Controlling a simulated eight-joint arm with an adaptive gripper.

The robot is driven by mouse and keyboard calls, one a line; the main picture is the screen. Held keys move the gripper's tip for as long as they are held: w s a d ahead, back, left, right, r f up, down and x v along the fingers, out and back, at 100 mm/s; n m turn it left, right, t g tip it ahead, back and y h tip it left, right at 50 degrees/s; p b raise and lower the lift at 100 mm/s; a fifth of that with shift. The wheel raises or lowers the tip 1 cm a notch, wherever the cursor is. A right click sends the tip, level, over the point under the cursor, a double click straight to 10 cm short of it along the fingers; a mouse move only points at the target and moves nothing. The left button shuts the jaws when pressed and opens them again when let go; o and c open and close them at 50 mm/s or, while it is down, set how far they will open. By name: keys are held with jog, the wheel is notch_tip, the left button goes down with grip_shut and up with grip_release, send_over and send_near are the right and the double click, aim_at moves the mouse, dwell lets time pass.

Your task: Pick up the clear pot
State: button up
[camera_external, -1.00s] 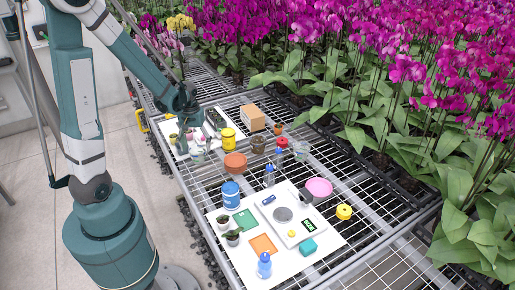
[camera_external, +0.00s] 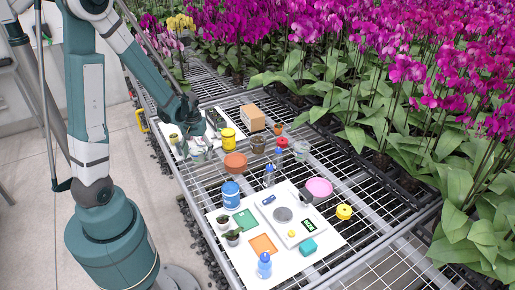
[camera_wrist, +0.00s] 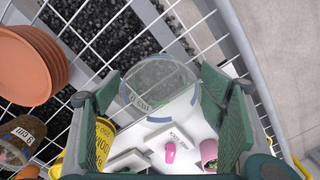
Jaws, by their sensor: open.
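The clear pot (camera_wrist: 160,86) is a see-through round pot with a "9 cm" label. In the wrist view it shows in the middle, between the two green finger pads of my gripper (camera_wrist: 162,100), which is open and empty. I cannot tell whether either pad touches it. In the external view the clear pot (camera_external: 199,157) stands near the left edge of the bench, by the far white board. My gripper (camera_external: 190,138) is just above and beside it there, and partly hides that area.
In the wrist view, a stack of terracotta saucers (camera_wrist: 32,62) is at left and a yellow container (camera_wrist: 104,135) below it. A pink object (camera_wrist: 170,152) lies near the bottom. In the external view, a yellow tub (camera_external: 228,138) and a cardboard box (camera_external: 252,119) stand close by.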

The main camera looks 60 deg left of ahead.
dwell(0.5)
jog(key=c, duration=0.8)
jog(key=shift+r, duration=0.1)
jog(key=shift+r+p, duration=1.35)
jog(key=shift+r, duration=3.55)
